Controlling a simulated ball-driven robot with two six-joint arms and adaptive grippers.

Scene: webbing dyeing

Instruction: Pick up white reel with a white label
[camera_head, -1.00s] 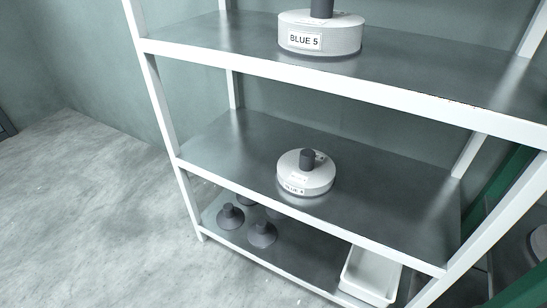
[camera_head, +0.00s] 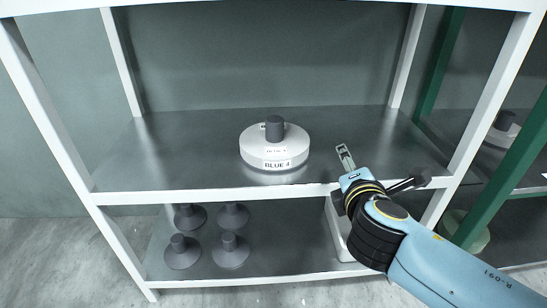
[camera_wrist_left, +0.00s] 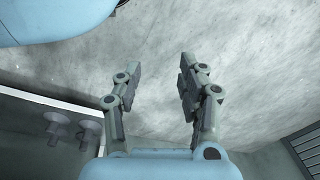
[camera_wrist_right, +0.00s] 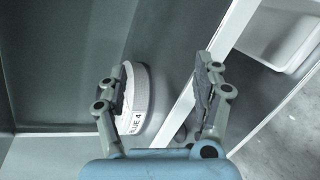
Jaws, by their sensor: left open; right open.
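A white reel (camera_head: 268,150) with a dark grey hub and a white label reading "BLUE 4" sits on the middle shelf (camera_head: 190,165) of a white-framed rack. My right gripper (camera_head: 382,163) is open and empty, to the right of the reel, near the shelf's front edge and apart from it. In the right wrist view, the reel (camera_wrist_right: 142,100) is ahead, partly hidden behind the left finger of my right gripper (camera_wrist_right: 160,70). My left gripper (camera_wrist_left: 160,68) is open and empty over the floor; it is outside the head view.
Several dark grey cones (camera_head: 183,251) stand on the bottom shelf. A white tray (camera_head: 337,228) there is partly hidden by my right arm. Rack posts (camera_head: 484,95) flank the shelf. The middle shelf is clear left of the reel.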

